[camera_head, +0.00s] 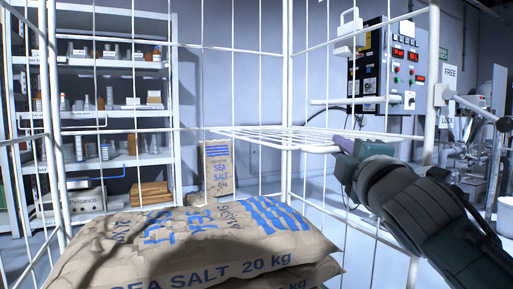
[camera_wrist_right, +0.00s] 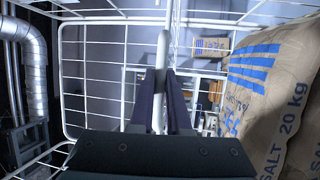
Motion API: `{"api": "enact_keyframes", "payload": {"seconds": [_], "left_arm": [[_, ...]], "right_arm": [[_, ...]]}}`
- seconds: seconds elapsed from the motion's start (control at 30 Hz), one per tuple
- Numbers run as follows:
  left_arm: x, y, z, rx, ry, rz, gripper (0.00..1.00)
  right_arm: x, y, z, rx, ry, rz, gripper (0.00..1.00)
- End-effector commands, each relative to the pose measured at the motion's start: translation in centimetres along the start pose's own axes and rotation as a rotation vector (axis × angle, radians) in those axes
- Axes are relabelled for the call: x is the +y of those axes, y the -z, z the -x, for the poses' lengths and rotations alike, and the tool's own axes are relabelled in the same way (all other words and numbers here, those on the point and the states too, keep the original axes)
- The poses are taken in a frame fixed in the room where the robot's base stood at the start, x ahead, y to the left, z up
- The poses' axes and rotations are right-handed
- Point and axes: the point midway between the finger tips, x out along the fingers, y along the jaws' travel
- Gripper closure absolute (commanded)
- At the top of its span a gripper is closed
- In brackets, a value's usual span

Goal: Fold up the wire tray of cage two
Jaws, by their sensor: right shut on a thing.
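The white wire tray (camera_head: 275,134) lies about level inside the white wire cage (camera_head: 290,60), above the salt sacks. My right gripper (camera_head: 343,146) comes in from the right and is shut on the tray's near right edge. In the right wrist view, my gripper's two dark fingers (camera_wrist_right: 163,92) stand on either side of a white bar (camera_wrist_right: 161,52) of the wire frame. The fingertips hide part of the bar. My left gripper is not in view. No label in view shows the cage's number.
Brown sea salt sacks (camera_head: 200,245) lie stacked low in the cage; they also show at right in the right wrist view (camera_wrist_right: 265,100). Shelves (camera_head: 110,60) stand behind at left. A control panel (camera_head: 388,70) is on the back wall. Cage wires surround my arm.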

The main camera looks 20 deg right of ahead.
Motion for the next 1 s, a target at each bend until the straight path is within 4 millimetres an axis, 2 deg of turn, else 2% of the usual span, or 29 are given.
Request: {"api": "enact_keyframes", "payload": {"seconds": [0.1, 1.0], "left_arm": [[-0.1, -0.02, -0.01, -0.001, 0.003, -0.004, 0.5], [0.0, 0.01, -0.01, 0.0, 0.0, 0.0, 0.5]], "right_arm": [[0.0, 0.0, 0.01, 0.0, 0.0, 0.0, 1.0], [0.02, 0.01, 0.01, 0.0, -0.001, 0.0, 1.0]]}}
